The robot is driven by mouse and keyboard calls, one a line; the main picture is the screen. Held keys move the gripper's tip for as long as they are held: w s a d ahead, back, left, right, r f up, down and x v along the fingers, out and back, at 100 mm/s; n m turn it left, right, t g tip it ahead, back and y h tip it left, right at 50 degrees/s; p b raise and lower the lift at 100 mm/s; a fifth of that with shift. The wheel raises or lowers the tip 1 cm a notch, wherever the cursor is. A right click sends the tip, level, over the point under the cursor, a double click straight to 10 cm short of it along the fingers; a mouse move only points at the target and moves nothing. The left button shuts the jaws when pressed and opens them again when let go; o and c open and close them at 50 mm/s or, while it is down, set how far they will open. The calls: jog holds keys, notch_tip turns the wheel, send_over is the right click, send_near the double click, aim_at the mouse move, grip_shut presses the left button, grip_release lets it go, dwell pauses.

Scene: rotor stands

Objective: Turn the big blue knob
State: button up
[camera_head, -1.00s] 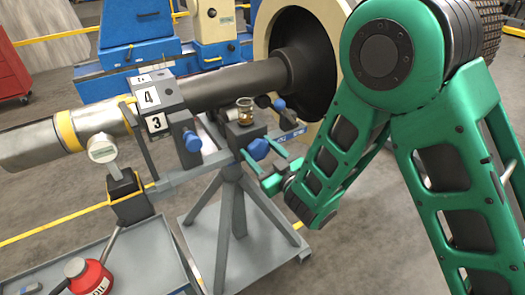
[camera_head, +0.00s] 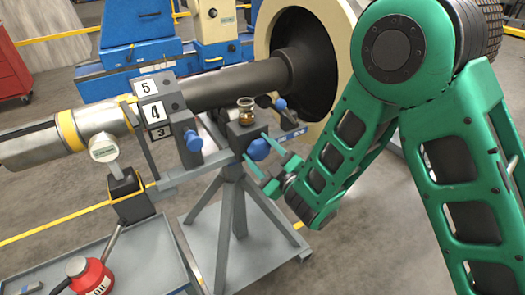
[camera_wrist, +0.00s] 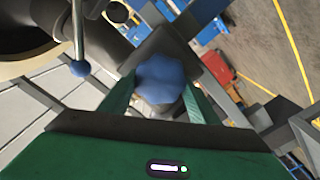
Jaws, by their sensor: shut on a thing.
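The big blue knob (camera_head: 258,149) is lobed and sits on the front of a dark block on top of the grey stand. My gripper (camera_head: 255,146) has its green fingers on either side of it. In the wrist view the knob (camera_wrist: 160,80) lies between the two fingers (camera_wrist: 160,88), and the gripper is shut on it. The knob's back and its stem are hidden. A dark numbered collar (camera_head: 166,95) around the shaft shows 5, 4 and 3, with 3 lowest and partly shaded.
A second blue knob (camera_head: 193,141) is to the left. A blue ball-ended lever (camera_head: 280,104) is close by. A round gauge (camera_head: 103,148) and a red oil can (camera_head: 90,275) are left.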

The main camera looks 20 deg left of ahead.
jog(key=n, duration=0.1)
jog(key=w+n, duration=0.1)
jog(key=n, duration=0.1)
jog(key=shift+d+r, duration=0.2)
jog(key=shift+n, duration=0.4)
jog(key=o, duration=1)
jog(key=shift+r, duration=0.1)
jog(key=shift+o, duration=0.3)
jog(key=shift+s+a+f, duration=0.1)
jog(key=shift+s+f, duration=0.1)
jog(key=shift+f, duration=0.05)
jog(key=shift+s, duration=0.1)
